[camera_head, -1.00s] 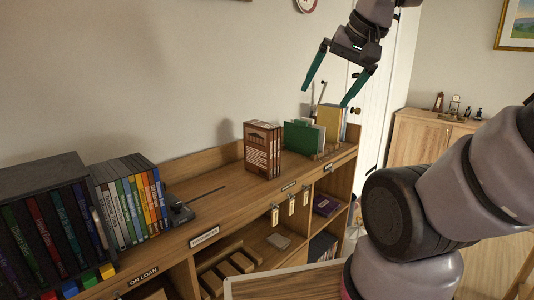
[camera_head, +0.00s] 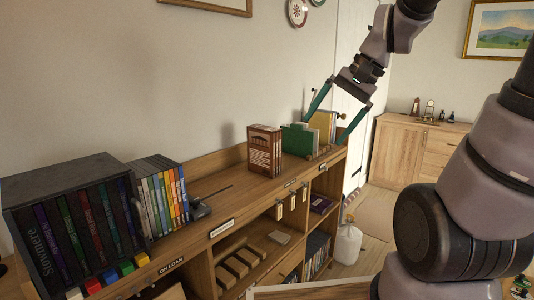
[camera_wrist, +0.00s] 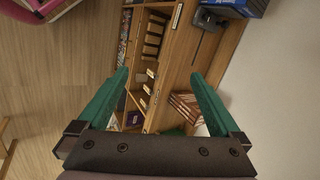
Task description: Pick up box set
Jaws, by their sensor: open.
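The box set (camera_head: 265,150) is a brown case with pale printing and several spines, standing upright on the shelf top near the middle of the head view. In the wrist view the box set (camera_wrist: 186,106) shows beside the right finger, partly hidden by it. My gripper (camera_head: 339,124) is open, with two green fingers, above the right end of the shelf top, over the green and yellow items. It is to the right of the box set and apart from it. In the wrist view my gripper (camera_wrist: 160,82) has nothing between its fingertips.
A green folder (camera_head: 299,138) stands close to the right of the box set. A row of DVDs (camera_head: 160,199) and a dark case of discs (camera_head: 75,220) stand at the left. The shelf top (camera_head: 228,183) between is mostly clear. Keys or tags hang along its front edge.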

